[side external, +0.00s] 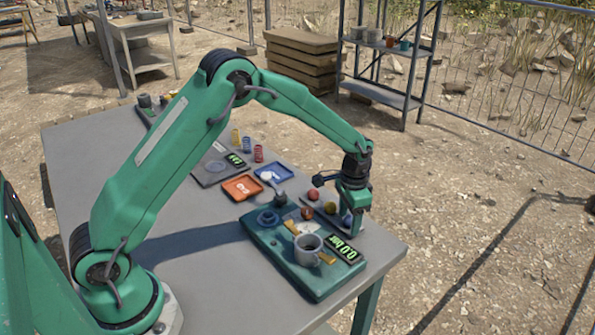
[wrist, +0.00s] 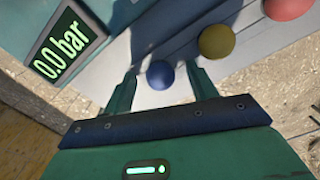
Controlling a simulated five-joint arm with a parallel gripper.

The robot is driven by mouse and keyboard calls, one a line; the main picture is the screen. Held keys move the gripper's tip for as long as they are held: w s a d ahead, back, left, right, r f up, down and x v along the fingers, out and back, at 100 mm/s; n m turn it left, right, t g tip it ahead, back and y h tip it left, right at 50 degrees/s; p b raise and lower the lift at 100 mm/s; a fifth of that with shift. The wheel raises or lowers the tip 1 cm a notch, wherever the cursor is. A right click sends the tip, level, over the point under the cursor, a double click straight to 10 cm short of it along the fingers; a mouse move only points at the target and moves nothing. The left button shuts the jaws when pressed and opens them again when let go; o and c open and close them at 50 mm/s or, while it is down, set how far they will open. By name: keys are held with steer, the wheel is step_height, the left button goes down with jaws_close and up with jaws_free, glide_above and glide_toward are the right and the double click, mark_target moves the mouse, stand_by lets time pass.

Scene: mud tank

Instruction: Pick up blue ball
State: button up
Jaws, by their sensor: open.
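The blue ball (wrist: 160,75) sits on a pale grey tray in the wrist view, in a row with a yellow ball (wrist: 217,41) and a red ball (wrist: 288,8). My gripper (wrist: 163,78) is open, with one finger on each side of the blue ball. I cannot tell whether the fingers touch it. In the side external view my gripper (side external: 350,218) points down over the near right end of the ball tray (side external: 312,203). The blue ball (side external: 347,219) is mostly hidden there by the gripper. The red ball (side external: 313,194) and yellow ball (side external: 330,207) show beside it.
Orange (side external: 242,187) and blue (side external: 273,172) trays lie farther back. The table's right edge is near.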

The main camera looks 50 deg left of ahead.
mark_target(350, 216)
steer(key=shift+c, duration=0.5)
steer(key=c, duration=1)
steer(key=shift+r, duration=0.1)
steer(key=shift+r, duration=0.5)
step_height(350, 216, up, 3)
steer(key=shift+r, duration=0.15)
steer(key=s+d+r, duration=0.2)
steer(key=d, duration=0.1)
steer(key=s+d+r, duration=0.2)
steer(key=d, duration=0.1)
steer(key=s+d+r, duration=0.2)
steer(key=s+d, duration=0.1)
steer(key=shift+s+d+r, duration=0.1)
steer(key=shift+d+r, duration=0.05)
steer(key=shift+r, duration=0.1)
